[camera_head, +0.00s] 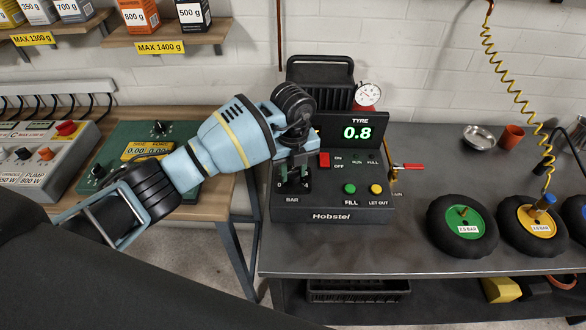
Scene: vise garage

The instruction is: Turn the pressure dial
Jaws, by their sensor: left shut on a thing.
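The pressure dial, marked BAR with 0 and 4 on its scale plate (292,190), is on the left front of the black Hobstel compressor panel (332,215). My left gripper (292,178) reaches down over the dial and is shut on its knob, which the fingers mostly hide. The knob's pointer cannot be made out. The display (351,132) behind the panel reads TYRE 0.8. A red switch (324,159), a green FILL button (350,188) and a yellow LET OUT button (376,189) sit right of the dial. My right gripper is not in view.
A round gauge (368,94) and a red-handled valve (413,167) are near the panel. Wheels with green (464,222) and yellow (537,221) hubs lie at the right. A green instrument box (130,150) stands on the left bench. Grey tabletop between panel and wheels is clear.

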